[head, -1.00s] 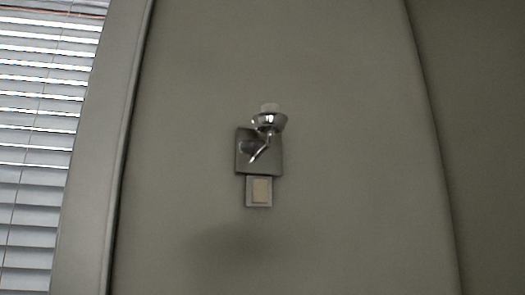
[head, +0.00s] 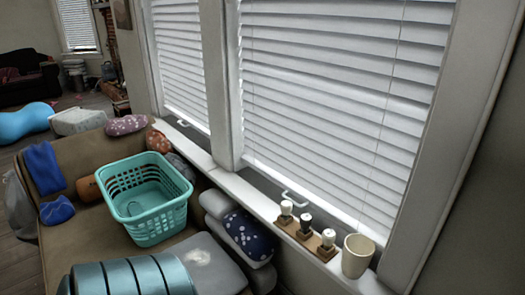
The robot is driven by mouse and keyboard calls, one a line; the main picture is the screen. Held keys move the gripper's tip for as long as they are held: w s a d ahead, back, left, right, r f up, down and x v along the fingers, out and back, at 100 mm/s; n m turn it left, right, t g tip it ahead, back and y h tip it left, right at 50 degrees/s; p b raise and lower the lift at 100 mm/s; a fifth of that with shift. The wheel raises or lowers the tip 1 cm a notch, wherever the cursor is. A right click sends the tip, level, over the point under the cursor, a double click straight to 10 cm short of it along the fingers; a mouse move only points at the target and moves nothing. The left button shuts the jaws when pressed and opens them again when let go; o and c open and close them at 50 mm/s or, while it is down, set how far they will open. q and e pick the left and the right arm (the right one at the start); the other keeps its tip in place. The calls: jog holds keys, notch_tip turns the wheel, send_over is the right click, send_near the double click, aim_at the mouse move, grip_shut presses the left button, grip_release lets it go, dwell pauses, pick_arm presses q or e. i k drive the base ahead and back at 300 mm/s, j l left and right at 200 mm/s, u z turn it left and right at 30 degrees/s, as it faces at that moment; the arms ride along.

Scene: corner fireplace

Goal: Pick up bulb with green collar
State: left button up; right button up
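Three small bulb-like pieces stand upright on a narrow wooden board (head: 291,230) on the windowsill at the lower right. The left one (head: 286,209) has a white top, the middle one (head: 305,222) looks dark, and the right one (head: 328,239) has a white top. They are too small for me to make out a green collar on any of them. Neither of my grippers is in view.
A cream cup (head: 357,257) stands on the sill (head: 255,199) just right of the board. Below the sill, a sofa (head: 92,238) holds a turquoise basket (head: 151,228), cushions and a teal ribbed thing (head: 125,276). Blinds (head: 330,90) cover the windows behind.

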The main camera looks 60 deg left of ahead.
aim_at(287, 206)
jog(key=u, duration=1.55)
